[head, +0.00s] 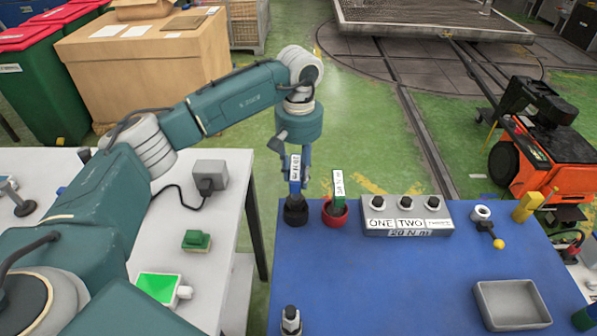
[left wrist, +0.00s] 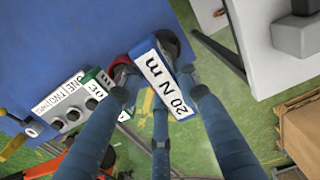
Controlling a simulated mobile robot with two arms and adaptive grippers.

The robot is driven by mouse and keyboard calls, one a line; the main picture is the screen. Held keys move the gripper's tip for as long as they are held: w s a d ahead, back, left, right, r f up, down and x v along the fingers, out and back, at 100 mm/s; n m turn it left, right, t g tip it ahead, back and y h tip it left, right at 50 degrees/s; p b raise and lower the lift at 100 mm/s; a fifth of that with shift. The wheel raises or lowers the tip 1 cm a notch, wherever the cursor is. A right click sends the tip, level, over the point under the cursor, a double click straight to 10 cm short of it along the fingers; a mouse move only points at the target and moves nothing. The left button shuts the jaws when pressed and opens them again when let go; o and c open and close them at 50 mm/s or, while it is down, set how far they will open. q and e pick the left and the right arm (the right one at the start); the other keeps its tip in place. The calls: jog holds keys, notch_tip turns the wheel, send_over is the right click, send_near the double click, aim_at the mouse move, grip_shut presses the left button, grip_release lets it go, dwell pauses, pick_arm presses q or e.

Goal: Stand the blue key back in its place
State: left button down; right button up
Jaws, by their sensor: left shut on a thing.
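The blue key (head: 295,184) is upright, with a white label reading 20 N m. It also shows in the left wrist view (left wrist: 178,66). My left gripper (head: 294,160) is shut on it from above, with the fingers (left wrist: 155,108) around its upper part. The key's lower end is at the black round holder (head: 296,213) near the far left corner of the blue table. I cannot tell whether it is seated fully. A green key (head: 338,204) stands in a red holder (head: 335,217) just to the right. My right gripper is not in view.
A grey block (head: 408,222) marked ONE, TWO and 20 N m, with black knobs, stands right of the holders. A grey tray (head: 512,304) is at the front right. The middle of the blue table (head: 390,285) is clear. A white table (head: 225,255) stands left, across a gap.

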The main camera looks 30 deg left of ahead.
aim_at(298, 199)
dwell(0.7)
pick_arm(q)
jog(key=shift+f+b, duration=2)
jog(key=shift+f, duration=0.5)
jog(key=c, duration=1.2)
grip_release()
notch_tip(298, 199, up, 12)
jog(key=shift+r, duration=0.1)
